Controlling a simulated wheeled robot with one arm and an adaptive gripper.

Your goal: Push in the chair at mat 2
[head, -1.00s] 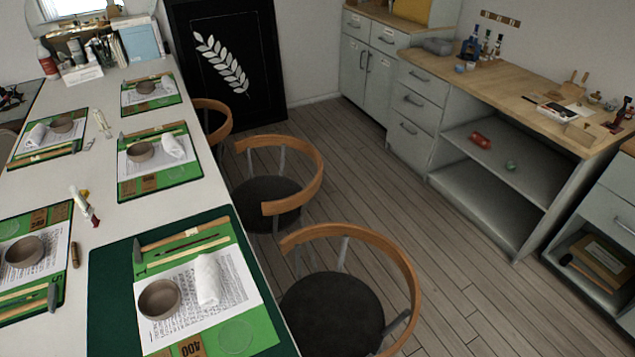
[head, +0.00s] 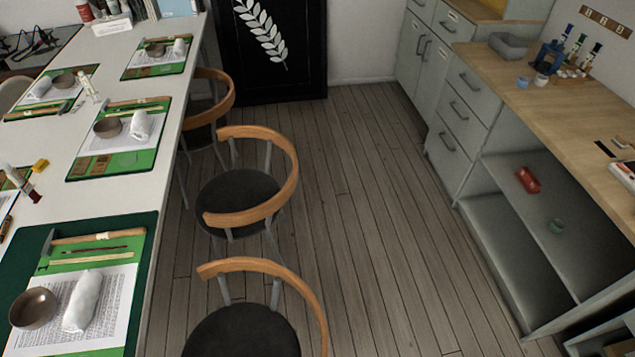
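Three chairs with black round seats and curved wooden backs stand along the right side of the white table (head: 165,135). The middle chair (head: 240,188) is beside the middle green mat (head: 88,168), with its seat clear of the table edge and floor showing between. The near chair (head: 243,335) is beside the nearest mat (head: 128,338) and is cut by the bottom edge. The far chair (head: 205,112) is closer to the table, its seat partly hidden. I cannot read the number on any mat, so I cannot tell which is mat 2. My gripper is out of view.
The plank floor (head: 370,200) is clear between the chairs and the grey cabinets (head: 465,105) with a wooden counter on the right. A black panel with a white leaf (head: 270,60) stands at the back. Bowls and white rolls lie on the mats.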

